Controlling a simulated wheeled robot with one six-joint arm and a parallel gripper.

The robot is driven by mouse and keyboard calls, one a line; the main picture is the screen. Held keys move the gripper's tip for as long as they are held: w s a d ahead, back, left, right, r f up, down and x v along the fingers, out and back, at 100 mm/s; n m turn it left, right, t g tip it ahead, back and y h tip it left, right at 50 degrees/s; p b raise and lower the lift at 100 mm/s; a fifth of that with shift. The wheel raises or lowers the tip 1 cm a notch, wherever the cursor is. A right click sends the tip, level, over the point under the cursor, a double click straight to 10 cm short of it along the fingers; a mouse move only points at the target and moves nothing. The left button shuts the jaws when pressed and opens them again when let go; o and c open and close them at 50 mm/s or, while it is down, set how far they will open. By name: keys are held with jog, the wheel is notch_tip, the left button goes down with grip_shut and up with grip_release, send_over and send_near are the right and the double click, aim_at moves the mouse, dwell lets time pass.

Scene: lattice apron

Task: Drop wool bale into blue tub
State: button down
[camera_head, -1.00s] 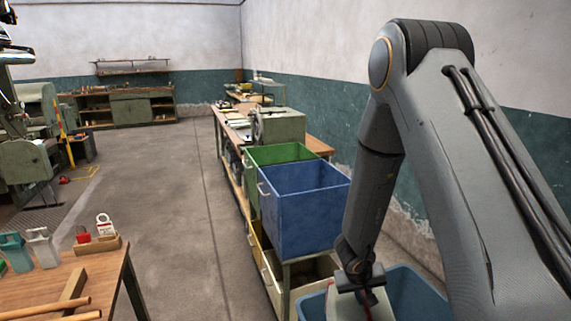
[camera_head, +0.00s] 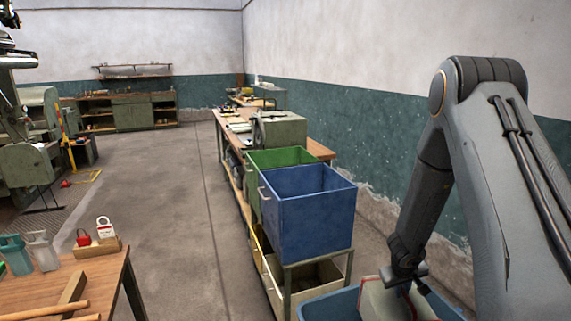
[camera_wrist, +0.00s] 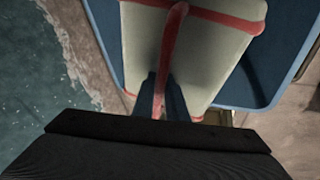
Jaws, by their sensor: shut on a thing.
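The wool bale (camera_head: 373,300) is a cream block with red straps, low in the head view and partly cut off by the frame's bottom edge. It also shows large in the wrist view (camera_wrist: 205,52). My gripper (camera_head: 408,284) is shut on the bale, at a red strap; its dark fingers (camera_wrist: 162,98) show against the bale in the wrist view. The blue tub (camera_head: 326,303) is at the bottom of the head view, behind and around the bale. Its blue side (camera_wrist: 268,85) shows beside the bale. I cannot tell how high the bale is over the tub's floor.
A dark blue bin (camera_head: 305,215) and a green bin (camera_head: 280,158) stand on a rack left of the tub. A wall (camera_head: 400,140) runs along the right. A wooden table (camera_head: 95,283) with padlocks is at the lower left. The floor between is clear.

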aim_at(399, 300)
jog(key=shift+w+f+b, duration=0.1)
jog(key=shift+f+b, duration=2.3)
jog(key=shift+b, duration=1.55)
jog(key=c, duration=1.7)
grip_release()
jog(key=shift+f, duration=0.1)
jog(key=p+v, duration=0.3)
jog(key=v, duration=0.4)
jog(key=shift+a+r, duration=0.1)
jog(key=shift+r, duration=0.3)
